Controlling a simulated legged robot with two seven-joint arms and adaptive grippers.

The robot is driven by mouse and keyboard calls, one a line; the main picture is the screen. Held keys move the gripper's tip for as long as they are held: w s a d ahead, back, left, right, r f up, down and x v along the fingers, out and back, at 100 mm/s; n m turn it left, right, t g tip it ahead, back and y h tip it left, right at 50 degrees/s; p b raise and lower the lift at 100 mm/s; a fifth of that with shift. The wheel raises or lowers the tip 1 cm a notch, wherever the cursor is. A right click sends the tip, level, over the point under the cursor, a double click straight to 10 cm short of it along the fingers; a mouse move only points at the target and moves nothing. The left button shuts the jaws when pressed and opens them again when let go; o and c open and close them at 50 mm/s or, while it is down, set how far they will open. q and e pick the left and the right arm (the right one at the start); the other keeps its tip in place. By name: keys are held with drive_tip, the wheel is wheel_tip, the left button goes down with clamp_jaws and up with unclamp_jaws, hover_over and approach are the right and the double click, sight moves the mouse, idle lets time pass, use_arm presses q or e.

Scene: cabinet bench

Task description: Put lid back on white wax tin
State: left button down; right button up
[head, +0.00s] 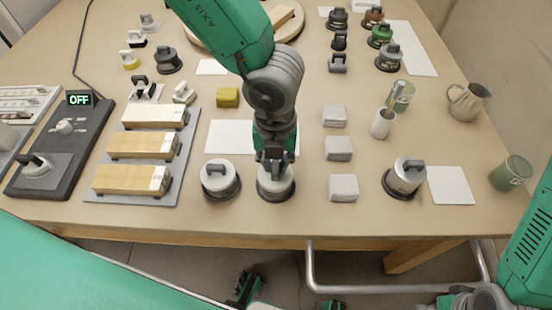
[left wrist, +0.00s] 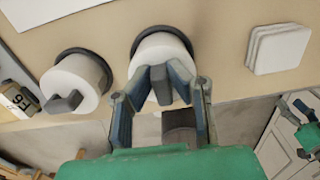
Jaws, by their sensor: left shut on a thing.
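My left gripper (head: 274,164) comes down over a round tin with a pale top (head: 275,186) near the front edge of the bench. In the left wrist view, its fingers (left wrist: 160,88) are shut on the grey handle of the white, round lid (left wrist: 160,50). A dark rim shows around the lid's far side. The lid looks level and seated on or very close to the dark base, but the fingers hide part of it and I cannot tell whether it fully touches.
A similar tin with a handled lid (head: 220,178) stands close on the left. Grey stacked pads (head: 343,187) lie to the right, with another lidded tin (head: 405,176) beyond. Wooden blocks (head: 132,180) rest on a grey tray at left. A white sheet (head: 230,136) lies behind.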

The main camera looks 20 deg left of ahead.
idle(0.6)
idle(0.3)
use_arm(q)
drive_tip(key=c, duration=1.4)
unclamp_jaws()
drive_tip(key=shift+c, duration=0.2)
drive_tip(key=o, duration=0.5)
drive_tip(key=shift+p, duration=0.3)
drive_tip(key=shift+r+p, duration=3.5)
drive_tip(key=shift+p, duration=0.15)
